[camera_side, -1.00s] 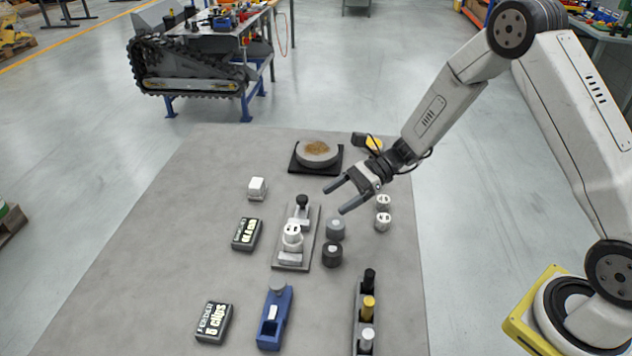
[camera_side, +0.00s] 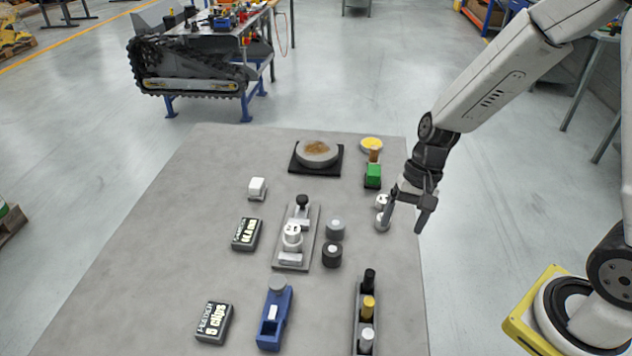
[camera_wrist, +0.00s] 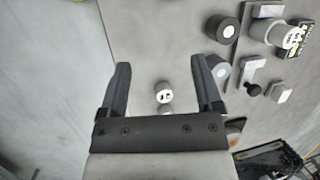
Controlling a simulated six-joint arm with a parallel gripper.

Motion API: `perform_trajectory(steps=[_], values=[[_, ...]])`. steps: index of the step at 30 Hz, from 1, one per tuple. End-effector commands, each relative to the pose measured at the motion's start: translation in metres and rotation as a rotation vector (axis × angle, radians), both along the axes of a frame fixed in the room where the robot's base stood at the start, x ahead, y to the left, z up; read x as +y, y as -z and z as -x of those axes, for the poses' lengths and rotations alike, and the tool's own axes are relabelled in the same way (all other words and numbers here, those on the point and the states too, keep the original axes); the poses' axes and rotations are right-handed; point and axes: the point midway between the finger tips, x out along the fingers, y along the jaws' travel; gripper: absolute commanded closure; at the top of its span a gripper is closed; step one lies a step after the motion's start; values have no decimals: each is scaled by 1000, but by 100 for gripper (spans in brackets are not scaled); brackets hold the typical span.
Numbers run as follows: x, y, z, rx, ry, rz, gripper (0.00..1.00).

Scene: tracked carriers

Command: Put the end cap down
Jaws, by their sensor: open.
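A similar white slotted piece (camera_side: 292,230) sits upright in a grey clamp fixture (camera_side: 284,264). I cannot tell which of these is the end cap. My gripper (camera_side: 405,226) points down at the mat's right edge, beside the two white cylinders. It is open and empty. In the wrist view my gripper (camera_wrist: 160,66) has its fingers wide apart, with a white cylinder (camera_wrist: 163,92) seen between them, and the other partly hidden.
A green block (camera_side: 373,176), a yellow dish (camera_side: 371,144) and a round tray (camera_side: 317,158) are at the back. A blue holder (camera_side: 271,331) and a rack (camera_side: 358,340) stand in front.

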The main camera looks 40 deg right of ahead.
Motion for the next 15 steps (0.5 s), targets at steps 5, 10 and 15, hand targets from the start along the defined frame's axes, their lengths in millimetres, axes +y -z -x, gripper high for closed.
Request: perform_trajectory(steps=[5, 10, 15], values=[[-19, -13, 19, -175, -289, 186, 17], [-30, -24, 27, -314, -521, 316, 17], [-34, -30, 31, -387, -648, 379, 17]])
